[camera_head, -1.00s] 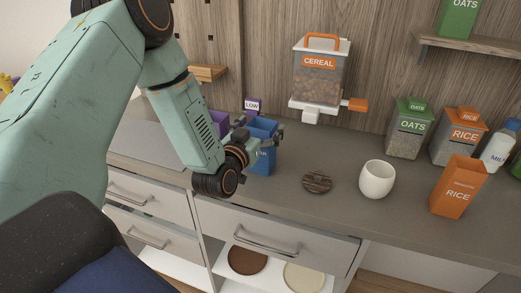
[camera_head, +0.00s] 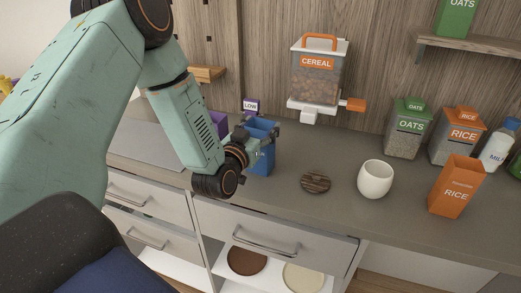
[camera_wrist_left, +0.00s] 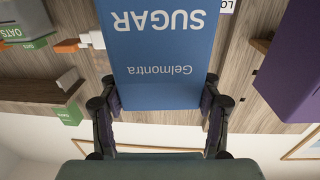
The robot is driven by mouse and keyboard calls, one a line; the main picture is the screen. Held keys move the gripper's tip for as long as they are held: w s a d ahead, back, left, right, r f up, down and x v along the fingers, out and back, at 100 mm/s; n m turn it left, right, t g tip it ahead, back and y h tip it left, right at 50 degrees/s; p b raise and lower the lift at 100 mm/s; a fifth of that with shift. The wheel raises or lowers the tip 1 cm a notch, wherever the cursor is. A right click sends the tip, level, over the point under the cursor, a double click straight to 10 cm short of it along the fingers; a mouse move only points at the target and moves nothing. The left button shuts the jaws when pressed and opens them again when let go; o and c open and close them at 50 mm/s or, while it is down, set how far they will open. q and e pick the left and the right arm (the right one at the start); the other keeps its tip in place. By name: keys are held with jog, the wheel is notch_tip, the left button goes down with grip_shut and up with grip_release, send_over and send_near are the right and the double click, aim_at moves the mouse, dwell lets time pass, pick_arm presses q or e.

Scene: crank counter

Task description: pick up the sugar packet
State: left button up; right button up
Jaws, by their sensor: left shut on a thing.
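In the left wrist view the two fingers of my left gripper (camera_wrist_left: 160,97) press on opposite sides of the packet. The gripper hides part of the packet's front. My right gripper is out of view.
A purple box (camera_head: 219,123) stands just left of the packet. A cereal dispenser (camera_head: 319,75) hangs on the wall. The counter before the coaster is clear.

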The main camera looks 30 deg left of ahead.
pick_arm(q)
jog(key=shift+a, duration=0.1)
jog(key=shift+c, duration=1.1)
